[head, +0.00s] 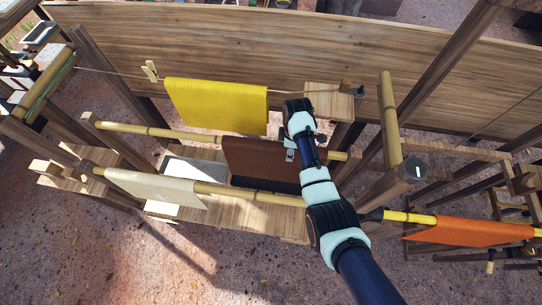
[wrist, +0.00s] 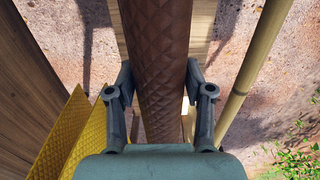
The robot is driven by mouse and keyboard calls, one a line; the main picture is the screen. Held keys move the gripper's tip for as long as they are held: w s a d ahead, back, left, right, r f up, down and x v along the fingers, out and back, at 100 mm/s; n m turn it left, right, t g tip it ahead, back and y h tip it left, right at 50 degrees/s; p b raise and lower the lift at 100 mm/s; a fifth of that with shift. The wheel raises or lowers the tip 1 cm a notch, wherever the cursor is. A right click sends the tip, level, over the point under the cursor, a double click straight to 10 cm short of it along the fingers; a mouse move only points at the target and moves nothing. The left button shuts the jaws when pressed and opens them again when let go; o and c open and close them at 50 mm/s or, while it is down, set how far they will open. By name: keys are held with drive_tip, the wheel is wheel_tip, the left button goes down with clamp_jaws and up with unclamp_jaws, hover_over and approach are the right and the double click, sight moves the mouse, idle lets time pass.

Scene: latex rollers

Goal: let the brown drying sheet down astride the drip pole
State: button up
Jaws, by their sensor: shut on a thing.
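The brown drying sheet (head: 255,162) hangs folded near the middle of the head view. In the wrist view its quilted top (wrist: 157,60) runs up the picture between my fingers. My gripper (head: 290,154) is over the sheet's right half, its fingers (wrist: 160,80) on either side of the fold, shut on it. A bamboo pole (head: 165,131) shows left of the sheet, and its right end (head: 340,156) shows beyond it. The sheet's top edge lies about level with this pole. I cannot tell whether the sheet touches it. The pole behind the sheet is hidden.
A yellow sheet (head: 217,105) hangs on a line behind. A cream sheet (head: 155,187) lies over the nearer bamboo pole (head: 250,196). An orange sheet (head: 470,232) hangs at right. A wooden bench with a pale tray (head: 195,168) stands below.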

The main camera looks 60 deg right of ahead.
drive_tip(key=shift+r+p, duration=0.7)
drive_tip(key=shift+r, duration=0.05)
drive_tip(key=shift+f, duration=0.15)
drive_tip(key=shift+f+b, duration=0.3)
drive_tip(key=shift+f, duration=0.1)
drive_tip(key=o, duration=1.5)
wheel_tip(320, 180, up, 12)
